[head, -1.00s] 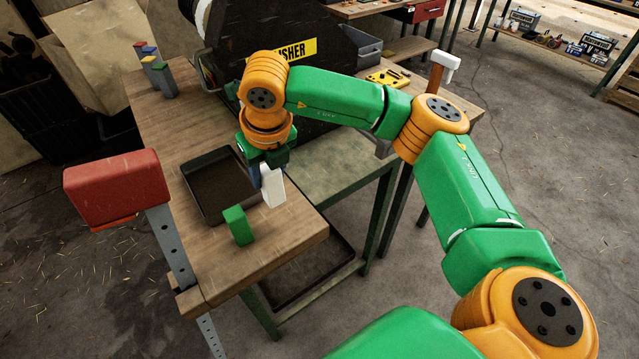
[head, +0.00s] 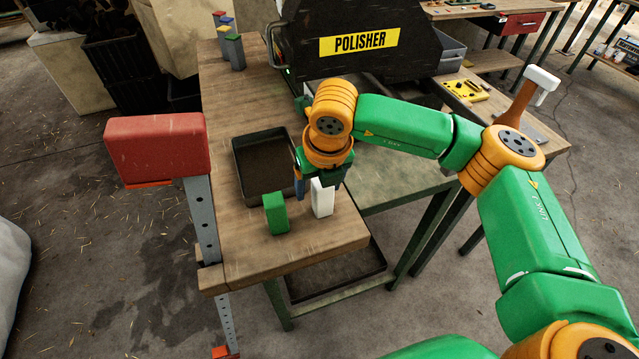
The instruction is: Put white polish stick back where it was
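The white polish stick (head: 322,199) is upright over the near end of the wooden bench (head: 300,248). My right gripper (head: 318,186) points down on it and is shut on its upper part. Whether its foot touches the bench top is hard to tell. A green polish stick (head: 276,214) stands on the bench just left of it, apart from it. A dark shallow tray (head: 240,180) lies behind them; the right gripper partly covers its right side. My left gripper is out of view.
A black polisher (head: 345,70) with a yellow label stands behind the bench. Several grey sticks with coloured tops (head: 235,50) stand at the far left corner. A red box on a post (head: 158,150) rises at the bench's left edge. Bench surface in front of the sticks is clear.

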